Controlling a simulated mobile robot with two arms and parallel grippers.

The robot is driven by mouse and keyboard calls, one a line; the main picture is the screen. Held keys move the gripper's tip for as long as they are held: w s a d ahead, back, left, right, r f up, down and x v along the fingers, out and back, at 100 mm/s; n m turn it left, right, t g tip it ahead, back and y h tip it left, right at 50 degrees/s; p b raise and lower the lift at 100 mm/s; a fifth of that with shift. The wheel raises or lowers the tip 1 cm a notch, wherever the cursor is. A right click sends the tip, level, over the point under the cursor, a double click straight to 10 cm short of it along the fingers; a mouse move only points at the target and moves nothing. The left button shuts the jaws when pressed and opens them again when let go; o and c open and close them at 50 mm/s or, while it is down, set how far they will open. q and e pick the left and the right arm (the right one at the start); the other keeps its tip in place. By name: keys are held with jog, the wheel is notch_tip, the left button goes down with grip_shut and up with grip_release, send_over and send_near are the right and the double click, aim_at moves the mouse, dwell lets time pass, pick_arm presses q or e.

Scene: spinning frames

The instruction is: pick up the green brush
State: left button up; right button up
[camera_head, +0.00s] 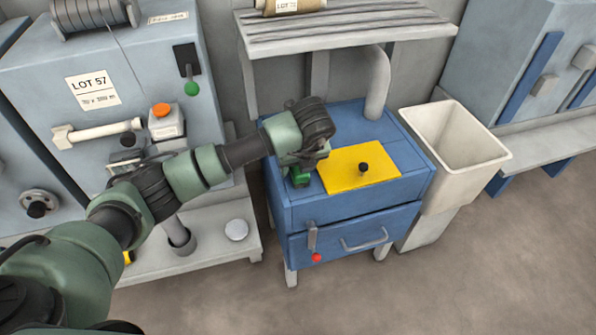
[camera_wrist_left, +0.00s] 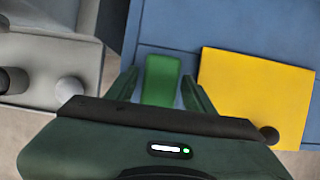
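The green brush (camera_head: 299,178) lies on the top of the blue cabinet (camera_head: 300,215), near its left side. My left gripper (camera_head: 303,164) is right over the brush and hides part of it. In the left wrist view the brush (camera_wrist_left: 161,82) shows between the two fingers of the left gripper (camera_wrist_left: 160,84). The fingers are apart, one on each side of the brush, with narrow gaps visible beside it. My right gripper is not in view.
A yellow plate (camera_head: 345,175) with a black knob (camera_head: 363,168) lies just right of the brush. A grey slatted shelf (camera_head: 345,30) hangs above the cabinet's back. A cream bin (camera_head: 455,140) stands at right. A grey machine (camera_head: 100,100) stands at left.

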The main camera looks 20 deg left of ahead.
pick_arm(q)
grip_shut()
